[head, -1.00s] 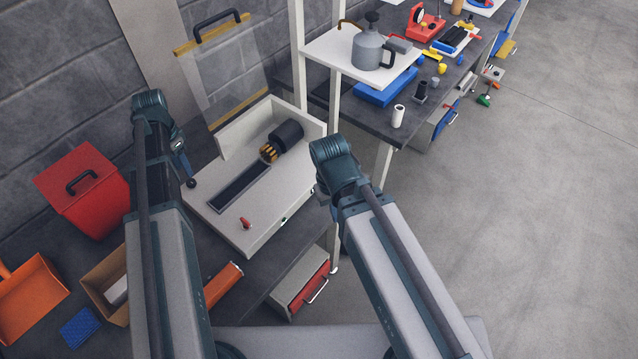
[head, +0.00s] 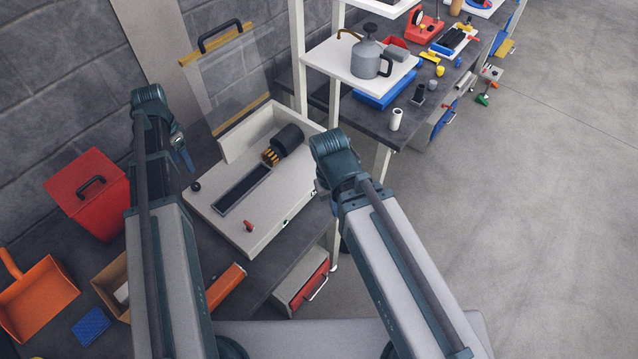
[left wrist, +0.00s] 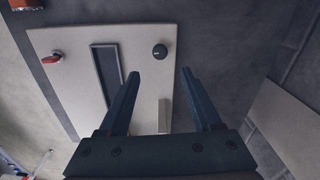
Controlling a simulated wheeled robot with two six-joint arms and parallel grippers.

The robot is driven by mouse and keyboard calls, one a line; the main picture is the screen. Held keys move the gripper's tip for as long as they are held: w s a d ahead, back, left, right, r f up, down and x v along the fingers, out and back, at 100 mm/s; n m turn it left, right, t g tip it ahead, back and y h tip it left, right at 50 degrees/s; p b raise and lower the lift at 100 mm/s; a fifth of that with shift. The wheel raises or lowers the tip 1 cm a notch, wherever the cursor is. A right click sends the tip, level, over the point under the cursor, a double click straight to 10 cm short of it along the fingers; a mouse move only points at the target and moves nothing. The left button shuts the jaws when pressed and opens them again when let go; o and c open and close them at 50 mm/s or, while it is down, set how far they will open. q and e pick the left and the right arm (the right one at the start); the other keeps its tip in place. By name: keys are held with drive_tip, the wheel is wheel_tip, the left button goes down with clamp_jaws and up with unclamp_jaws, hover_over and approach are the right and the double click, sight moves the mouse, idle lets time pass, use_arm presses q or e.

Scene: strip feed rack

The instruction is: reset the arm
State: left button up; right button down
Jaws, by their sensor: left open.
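My left gripper (head: 186,161) is at the left of the white strip feed rack (head: 225,221), near its black knob (head: 196,187). In the left wrist view my gripper (left wrist: 160,76) has its two fingers wide apart with nothing between them. The knob (left wrist: 159,51) lies beyond the fingertips, apart from them. The rack also has a dark slot (head: 243,190), a black cylinder (head: 289,137) with brass pieces at its mouth, and a red switch (head: 249,225). My right arm reaches in beside the rack; its gripper is hidden.
A clear panel with a black handle (head: 220,37) leans against the wall behind. A red box (head: 88,190), an orange dustpan (head: 40,300) and a cardboard box (head: 108,283) are at left. White shelves (head: 330,58) with a grey can (head: 367,55) stand behind right. Floor is clear at right.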

use_arm(q)
drive_tip(key=shift+r+p, duration=0.4)
drive_tip(key=shift+r, duration=0.4)
drive_tip(key=s+d+f+n+b, duration=0.1)
drive_tip(key=s+d, duration=0.4)
drive_tip(key=d, duration=0.5)
drive_tip(key=s+d+f+n+b, duration=0.1)
drive_tip(key=s+d+f+b, duration=0.2)
drive_tip(key=s+d, duration=0.3)
drive_tip(key=s+d+f+n+y+b, duration=0.1)
drive_tip(key=s+d+f+b, duration=0.2)
drive_tip(key=d, duration=1.1)
drive_tip(key=s, duration=0.3)
drive_tip(key=shift+d, duration=0.35)
drive_tip(key=shift+f, duration=0.1)
